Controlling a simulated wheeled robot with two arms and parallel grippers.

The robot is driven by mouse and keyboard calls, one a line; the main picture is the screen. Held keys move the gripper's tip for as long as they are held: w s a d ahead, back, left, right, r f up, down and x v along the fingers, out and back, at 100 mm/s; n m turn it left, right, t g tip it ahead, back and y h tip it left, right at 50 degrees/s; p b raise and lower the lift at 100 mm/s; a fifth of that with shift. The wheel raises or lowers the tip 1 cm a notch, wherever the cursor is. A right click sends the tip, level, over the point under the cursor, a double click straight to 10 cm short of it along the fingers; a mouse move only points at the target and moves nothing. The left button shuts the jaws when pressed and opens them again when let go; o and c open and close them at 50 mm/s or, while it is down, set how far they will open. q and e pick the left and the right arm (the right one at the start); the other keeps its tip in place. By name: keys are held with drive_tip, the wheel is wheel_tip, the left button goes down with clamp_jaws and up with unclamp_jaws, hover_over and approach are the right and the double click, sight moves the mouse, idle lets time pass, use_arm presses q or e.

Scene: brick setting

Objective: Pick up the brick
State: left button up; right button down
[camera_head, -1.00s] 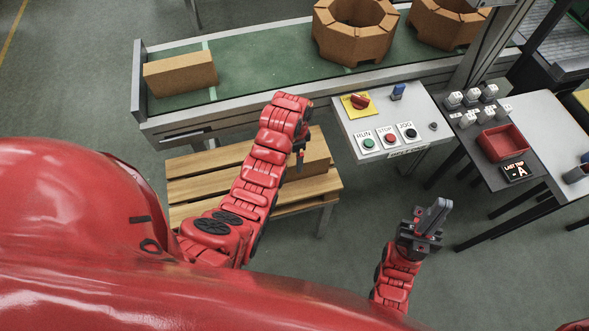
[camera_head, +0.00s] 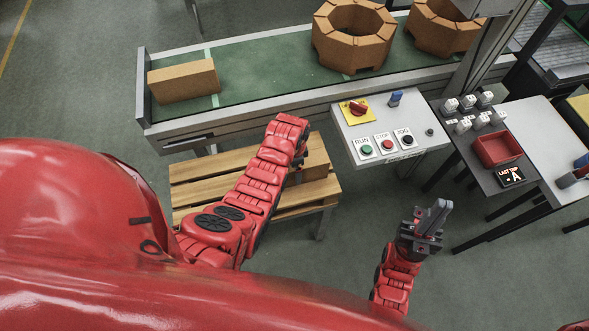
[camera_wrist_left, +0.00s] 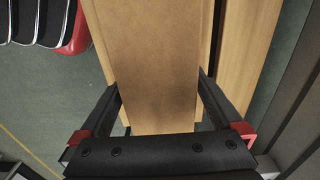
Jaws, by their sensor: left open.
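A tan brick (camera_head: 315,166) lies at the right end of the slatted wooden bench, partly hidden by my left wrist. In the left wrist view the brick (camera_wrist_left: 150,50) runs between the two fingers of my left gripper (camera_wrist_left: 160,85). That gripper is open, one finger on each side of the brick; contact cannot be told. In the head view its fingers are mostly hidden behind the wrist. Another tan brick (camera_head: 183,80) lies at the left end of the green conveyor. My right gripper (camera_head: 437,208) is over the floor, away from both bricks; its jaw gap is unclear.
The wooden bench (camera_head: 200,172) stands in front of the conveyor (camera_head: 270,62), which carries two octagonal brick rings (camera_head: 352,52). A button panel (camera_head: 372,122) juts out right of the bench. Tables with a red tray (camera_head: 497,164) stand at the right. Floor below the panel is clear.

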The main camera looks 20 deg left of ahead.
use_arm(q)
clamp_jaws()
idle(0.3)
drive_tip(key=shift+w+r, duration=0.1)
drive_tip(key=shift+r, duration=0.1)
